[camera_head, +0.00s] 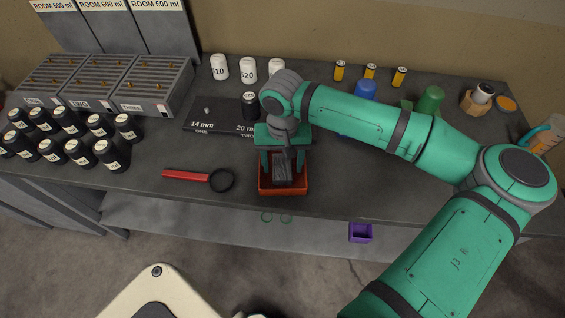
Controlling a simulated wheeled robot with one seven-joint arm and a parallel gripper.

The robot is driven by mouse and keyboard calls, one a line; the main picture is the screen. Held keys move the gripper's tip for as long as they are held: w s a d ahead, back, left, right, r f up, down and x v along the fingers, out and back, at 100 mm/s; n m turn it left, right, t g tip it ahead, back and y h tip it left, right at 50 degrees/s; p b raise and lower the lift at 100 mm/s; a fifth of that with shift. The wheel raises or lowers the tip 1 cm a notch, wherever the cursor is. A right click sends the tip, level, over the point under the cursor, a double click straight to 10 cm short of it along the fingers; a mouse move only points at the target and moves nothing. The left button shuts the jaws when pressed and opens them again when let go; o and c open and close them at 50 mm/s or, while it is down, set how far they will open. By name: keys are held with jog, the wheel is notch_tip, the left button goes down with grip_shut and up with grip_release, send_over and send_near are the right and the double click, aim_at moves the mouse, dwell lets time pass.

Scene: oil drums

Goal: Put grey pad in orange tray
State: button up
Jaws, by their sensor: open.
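The orange tray (283,190) sits on the dark bench near its front edge, left of the middle of the camera_head view. My gripper (283,164) points down over the tray, with its green fingers apart at the tray's left and right sides. A dark grey piece that looks like the grey pad (283,178) shows between the fingers, inside the tray's outline. The fingers appear clear of it on both sides. The gripper body hides the back of the tray, and I cannot tell whether the pad lies flat on the tray floor.
A magnifier with a red handle (187,175) lies left of the tray. A dark labelled board (215,118) with a black canister (250,105) is behind it. Several black canisters stand at the left. A purple box (360,232) is below the bench front.

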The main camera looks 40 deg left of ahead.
aim_at(282, 166)
notch_tip(282, 166, up, 12)
dwell(0.5)
dwell(0.4)
